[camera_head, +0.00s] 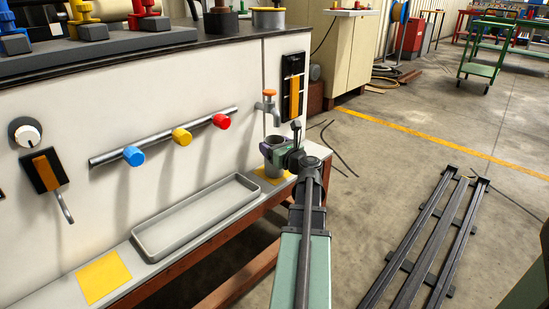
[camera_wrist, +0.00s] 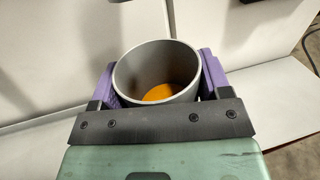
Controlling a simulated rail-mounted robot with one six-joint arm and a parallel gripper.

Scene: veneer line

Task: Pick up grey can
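The grey can (camera_wrist: 133,83) stands upright between the two purple finger pads of my gripper (camera_wrist: 160,85) in the wrist view. The pads sit against its left and right sides with no clear gap. I look down into its open top, and an orange-yellow patch shows at the bottom. In the head view the can (camera_head: 272,172) is on the right end of the bench ledge, below the tap, at a yellow square (camera_head: 288,178). My gripper (camera_head: 274,151) reaches it from the right. I cannot tell whether its base touches the ledge.
A tap (camera_head: 268,104) with an orange handle is on the panel just above the can. A shallow grey tray (camera_head: 190,222) lies to the left on the ledge, with another yellow square (camera_head: 104,277) beyond it. Floor rails (camera_head: 425,240) lie on the right.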

